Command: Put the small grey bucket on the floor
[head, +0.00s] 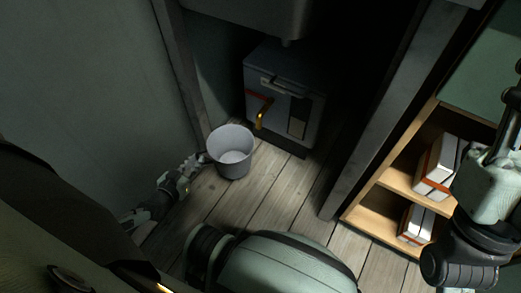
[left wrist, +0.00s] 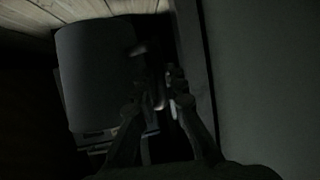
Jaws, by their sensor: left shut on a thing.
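The small grey bucket (head: 235,168) is upright and empty, above the wooden floor (head: 262,205) in a narrow alcove. I cannot tell whether its base touches the boards. My left gripper (head: 204,159) reaches in from the left and is shut on the bucket at its left edge, near the rim. In the left wrist view the bucket (left wrist: 88,75) appears dark, left of the gripper fingers (left wrist: 160,98); the exact contact is too dark to make out. My right arm is at the right edge of the head view, and its gripper (head: 512,105) is only partly seen.
A grey metal box (head: 285,90) with a yellow tap (head: 262,115) stands just behind the bucket. A wall (head: 110,70) lies close on the left and a post (head: 385,110) on the right. Wooden shelves (head: 365,218) hold white packages (head: 438,165). Bare floor lies in front.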

